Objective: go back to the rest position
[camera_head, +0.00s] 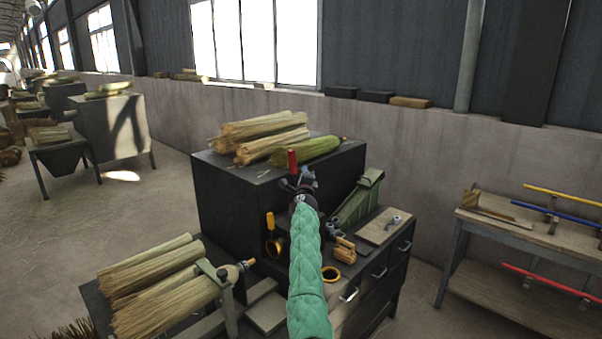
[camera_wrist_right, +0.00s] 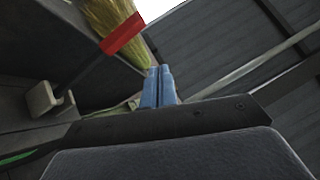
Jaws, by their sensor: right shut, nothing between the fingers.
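My right arm, in a green quilted sleeve, reaches forward in the head view. My right gripper (camera_head: 306,180) is at its end, in front of the dark cabinet and above the workbench. Its two blue fingers (camera_wrist_right: 158,86) are together and empty in the right wrist view. A red-handled part (camera_head: 292,161) stands just behind the gripper in the head view. Its red piece (camera_wrist_right: 122,34) shows left of the fingers in the right wrist view, apart from them. My left gripper is not in view.
Straw bundles (camera_head: 262,135) lie on the dark cabinet (camera_head: 240,205). More straw (camera_head: 160,285) lies at the front left beside a clamp. A green device (camera_head: 357,200) and small tools crowd the workbench (camera_head: 378,268). A wooden table (camera_head: 520,245) with coloured rods stands right. Floor at left is open.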

